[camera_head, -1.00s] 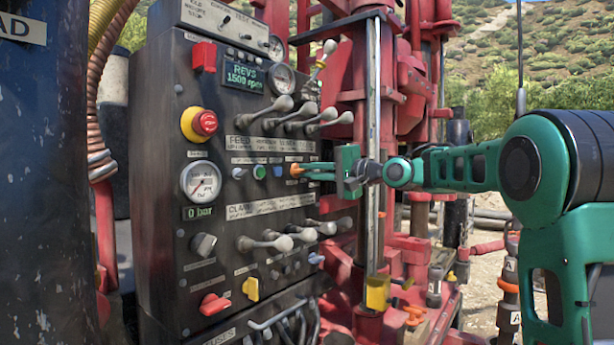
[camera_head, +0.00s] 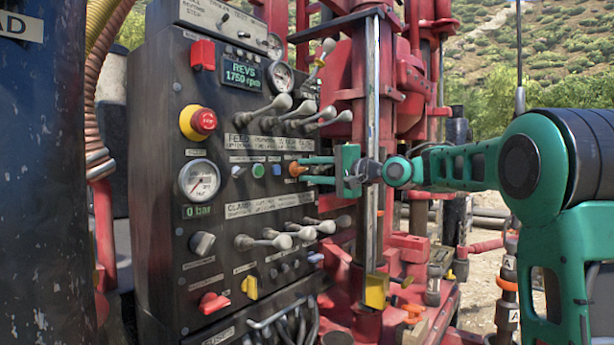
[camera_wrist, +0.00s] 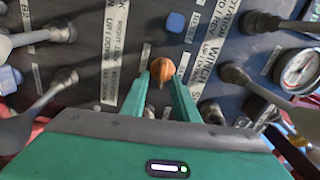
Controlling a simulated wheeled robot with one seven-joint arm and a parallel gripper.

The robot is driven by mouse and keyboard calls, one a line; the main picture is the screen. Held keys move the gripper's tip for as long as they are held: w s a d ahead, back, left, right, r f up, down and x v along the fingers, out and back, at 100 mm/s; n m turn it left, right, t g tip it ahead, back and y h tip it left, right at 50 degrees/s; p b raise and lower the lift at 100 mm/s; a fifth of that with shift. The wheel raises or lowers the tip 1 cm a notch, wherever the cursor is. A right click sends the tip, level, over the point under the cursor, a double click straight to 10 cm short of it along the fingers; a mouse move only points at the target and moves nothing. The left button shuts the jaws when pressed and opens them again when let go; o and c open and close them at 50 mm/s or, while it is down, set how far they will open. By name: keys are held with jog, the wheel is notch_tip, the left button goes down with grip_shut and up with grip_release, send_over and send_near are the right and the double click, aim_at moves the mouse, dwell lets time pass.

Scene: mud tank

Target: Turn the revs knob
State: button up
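A small orange knob (camera_head: 297,169) sticks out of the dark control panel (camera_head: 160,130), at the right end of the middle row. My green gripper (camera_head: 318,170) reaches in from the right, level with it. Its two fingers are apart, one above and one below the knob in the head view. In the wrist view the orange knob (camera_wrist: 162,70) sits between the tips of my gripper (camera_wrist: 163,88), with gaps beside it. The display (camera_head: 241,75) at the top of the panel reads "REVS 1750 rpm". The knob's own label cannot be read.
Grey levers (camera_head: 283,103) stick out above my fingers, and more levers (camera_head: 275,239) below. A red stop button (camera_head: 204,121), a pressure gauge (camera_head: 200,180) and a yellow knob (camera_head: 250,287) are further left. A red drill mast (camera_head: 371,100) stands close behind my gripper.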

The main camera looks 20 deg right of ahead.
jog(key=v, duration=1)
jog(key=shift+s+d, duration=0.2)
jog(key=shift+d, duration=0.05)
jog(key=s+d+f+n+g+h, duration=0.1)
jog(key=s+d+f+g+h, duration=0.3)
jog(key=f, duration=0.7)
jog(key=s+d+f+g+h, duration=0.1)
jog(key=s+d+f+h, duration=0.4)
jog(key=f, duration=0.7)
jog(key=s+f+g, duration=0.3)
jog(key=s+f, duration=0.3)
jog(key=s, duration=0.5)
jog(key=s+f+n+g+h, duration=0.1)
jog(key=s+f+g, duration=0.2)
jog(key=s+f, duration=0.3)
jog(key=s+f+n+g, duration=0.1)
jog(key=s+f+g, duration=0.2)
jog(key=s, duration=1.3)
notch_tip(320, 180, down, 3)
jog(key=shift+s+d+g, duration=0.3)
jog(key=shift+d+g, duration=0.05)
jog(key=shift+g, duration=0.05)
